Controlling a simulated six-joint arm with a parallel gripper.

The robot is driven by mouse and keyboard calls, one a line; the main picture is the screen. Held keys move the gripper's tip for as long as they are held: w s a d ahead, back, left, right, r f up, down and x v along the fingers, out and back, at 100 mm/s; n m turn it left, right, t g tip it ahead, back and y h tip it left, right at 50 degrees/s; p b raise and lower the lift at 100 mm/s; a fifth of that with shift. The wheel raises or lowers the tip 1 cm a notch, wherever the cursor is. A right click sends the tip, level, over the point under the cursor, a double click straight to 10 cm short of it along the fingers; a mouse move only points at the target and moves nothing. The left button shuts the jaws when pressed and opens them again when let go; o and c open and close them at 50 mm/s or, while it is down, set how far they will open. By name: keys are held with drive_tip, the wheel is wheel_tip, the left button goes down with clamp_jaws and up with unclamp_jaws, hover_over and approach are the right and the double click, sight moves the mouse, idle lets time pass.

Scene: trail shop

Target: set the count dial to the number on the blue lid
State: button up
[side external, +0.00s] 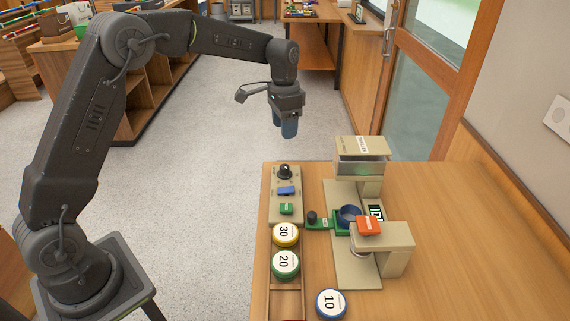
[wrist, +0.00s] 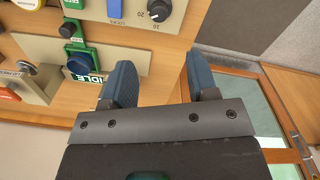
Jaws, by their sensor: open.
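The count dial (side external: 285,171) is a black knob at the far end of a beige control panel (side external: 273,207). The blue lid (side external: 331,304) reads 10 and lies on the table at the front. My gripper (side external: 288,130) hangs in the air beyond the table's far edge, higher than the dial and apart from it. In the wrist view its two blue fingers are apart with nothing between them (wrist: 160,68).
A yellow lid (side external: 285,234) reads 30 and a green lid (side external: 285,264) reads 20. The panel also has a blue switch (side external: 287,190) and a green button (side external: 287,209). A beige machine (side external: 398,250) with an orange top piece (side external: 368,226) and an IDLE display stands to the right.

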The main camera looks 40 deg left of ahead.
sight(285, 166)
drive_tip(key=f, duration=1.2)
drive_tip(key=shift+s+d+f, duration=0.1)
drive_tip(key=shift+d+f, duration=0.05)
drive_tip(key=shift+d, duration=0.05)
drive_tip(key=shift+c, duration=0.3)
drive_tip(key=c, duration=0.9)
drive_tip(key=shift+n, duration=0.3)
drive_tip(key=n, duration=0.5)
drive_tip(key=shift+n, duration=0.3)
drive_tip(key=n, duration=0.5)
drive_tip(key=shift+a, duration=0.1)
drive_tip(key=shift+n, duration=0.4)
